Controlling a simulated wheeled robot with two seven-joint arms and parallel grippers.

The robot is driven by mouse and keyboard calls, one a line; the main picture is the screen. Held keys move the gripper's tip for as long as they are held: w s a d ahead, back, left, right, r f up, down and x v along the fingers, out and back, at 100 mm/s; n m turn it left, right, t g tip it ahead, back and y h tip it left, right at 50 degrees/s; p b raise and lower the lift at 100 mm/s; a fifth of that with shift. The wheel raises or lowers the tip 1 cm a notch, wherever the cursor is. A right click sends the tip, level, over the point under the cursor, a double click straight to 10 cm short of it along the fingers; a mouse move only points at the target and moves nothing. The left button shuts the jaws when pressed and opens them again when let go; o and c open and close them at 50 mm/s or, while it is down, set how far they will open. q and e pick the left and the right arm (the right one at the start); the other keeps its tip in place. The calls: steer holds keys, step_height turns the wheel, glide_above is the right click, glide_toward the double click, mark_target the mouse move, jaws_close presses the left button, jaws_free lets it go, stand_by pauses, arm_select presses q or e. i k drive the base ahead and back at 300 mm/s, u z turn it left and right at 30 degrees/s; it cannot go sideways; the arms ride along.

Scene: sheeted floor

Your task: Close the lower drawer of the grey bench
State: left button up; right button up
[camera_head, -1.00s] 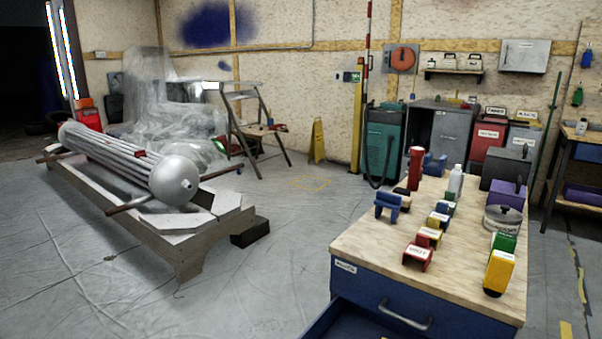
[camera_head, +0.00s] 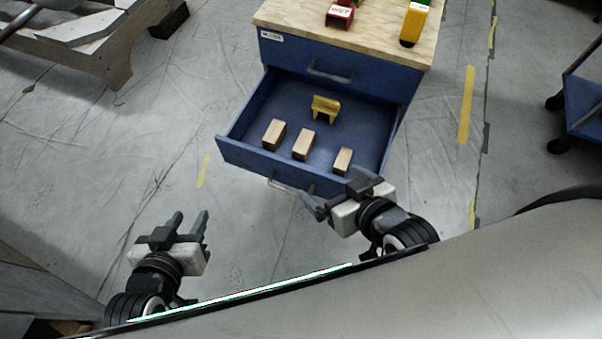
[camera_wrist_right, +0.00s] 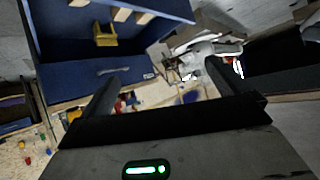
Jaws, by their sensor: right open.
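The bench (camera_head: 275,55) is blue with a pale wooden top. Its lower drawer (camera_head: 245,160) stands pulled out and shows in the right wrist view (camera_wrist_right: 60,42). Inside are a yellow bracket-like piece (camera_head: 325,107) and three wooden blocks (camera_head: 303,145). My left gripper (camera_head: 189,217) is open and empty, left of and nearer than the drawer.
The upper drawer is shut, with its own handle (camera_head: 330,75). A red piece (camera_head: 340,13) and a yellow one (camera_head: 413,25) stand on the top. A wooden stand (camera_head: 105,50) is at upper left, and a wheeled blue stand (camera_head: 583,100) at right. Floor left of the drawer is clear.

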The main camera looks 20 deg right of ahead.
mark_target(364, 123)
steer(key=z, duration=2.05)
steer(key=k, duration=0.65)
steer(key=u, duration=1.35)
